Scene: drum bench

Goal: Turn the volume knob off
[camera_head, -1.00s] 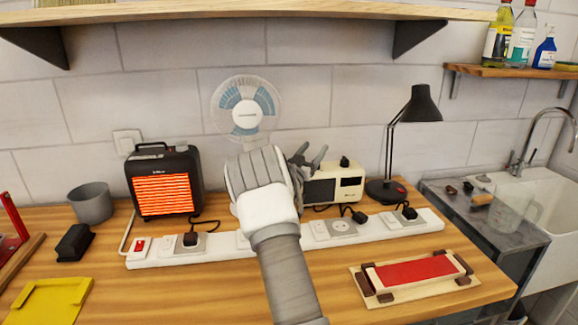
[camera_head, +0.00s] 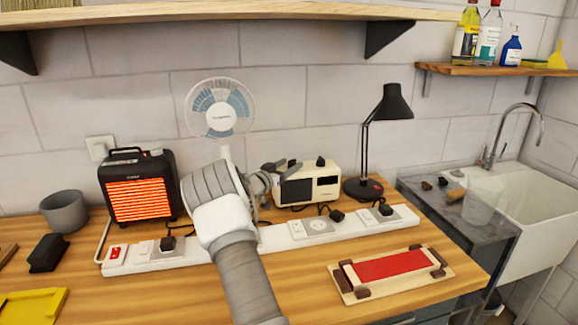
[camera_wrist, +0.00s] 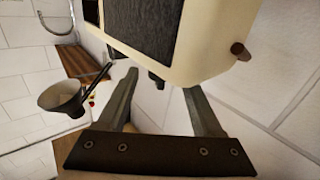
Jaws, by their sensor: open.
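A small cream radio (camera_head: 297,190) with a dark front panel stands on the bench behind the power strip. A dark knob (camera_head: 320,162) sticks up from its top. In the wrist view, the radio (camera_wrist: 195,75) fills the upper middle, seen turned. A small black knob (camera_wrist: 156,80) shows between the fingertips, and a brown knob (camera_wrist: 240,51) sticks out from another face. No label shows which one is volume. My gripper (camera_head: 283,169) is open and empty at the radio's upper left. Its fingers (camera_wrist: 160,83) look apart from both knobs.
A white fan (camera_head: 220,110) stands behind my arm, and a glowing heater (camera_head: 140,187) is left. A black lamp (camera_head: 388,105) stands close right of the radio. A white power strip (camera_head: 270,238) with plugs and cords runs in front. A red-topped wooden block (camera_head: 390,267) lies front right.

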